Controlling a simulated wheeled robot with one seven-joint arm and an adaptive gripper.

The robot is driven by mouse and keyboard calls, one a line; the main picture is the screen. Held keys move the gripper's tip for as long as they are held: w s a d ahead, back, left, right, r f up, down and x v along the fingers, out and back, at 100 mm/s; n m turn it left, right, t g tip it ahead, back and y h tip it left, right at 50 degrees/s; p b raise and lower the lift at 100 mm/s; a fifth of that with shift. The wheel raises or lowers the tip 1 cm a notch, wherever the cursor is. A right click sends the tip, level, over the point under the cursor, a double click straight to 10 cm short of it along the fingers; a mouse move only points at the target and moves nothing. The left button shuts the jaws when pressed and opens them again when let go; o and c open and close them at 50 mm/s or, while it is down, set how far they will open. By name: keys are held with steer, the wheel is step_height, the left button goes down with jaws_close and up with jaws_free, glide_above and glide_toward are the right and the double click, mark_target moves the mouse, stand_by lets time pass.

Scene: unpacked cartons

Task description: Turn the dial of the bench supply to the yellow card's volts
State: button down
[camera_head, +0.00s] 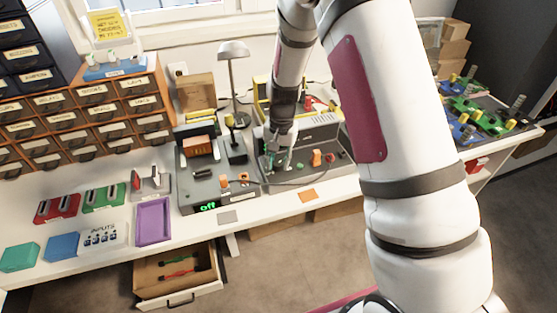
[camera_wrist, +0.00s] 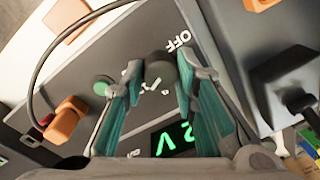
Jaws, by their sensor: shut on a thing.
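The grey bench supply (camera_head: 318,172) is on the bench under my arm. In the wrist view its dark round dial (camera_wrist: 160,66) sits between my gripper's teal-lined fingers, beside an OFF mark. My gripper (camera_wrist: 159,80) is shut on the dial; in the head view the gripper (camera_head: 271,160) is small and low over the supply. The green display (camera_wrist: 176,138) shows a 2 and a V, partly covered by a finger.
A cable (camera_wrist: 45,65) and orange parts (camera_wrist: 68,120) are close to the fingers. Left of the supply is another grey unit (camera_head: 207,190) whose display reads off. A purple tray (camera_head: 153,221) and an open drawer (camera_head: 177,281) are farther left.

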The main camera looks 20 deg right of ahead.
mark_target(280, 163)
stand_by(0.4)
steer(key=c, duration=1.3)
jaws_free()
steer(key=r, duration=1.2)
steer(key=shift+s+d, duration=0.15)
steer(key=shift+d, duration=0.1)
steer(key=s+r+n+t+p, duration=0.2)
steer(key=s+r+n+t, duration=0.15)
steer(key=s+r, duration=1.7)
steer(key=s+n, duration=0.1)
steer(key=s, duration=0.3)
steer(key=s+n, duration=0.1)
steer(key=s, duration=0.3)
steer(key=s+n+p, duration=0.1)
steer(key=s, duration=0.3)
steer(key=shift+a+f+h, duration=0.1)
steer(key=shift+f+h, duration=0.2)
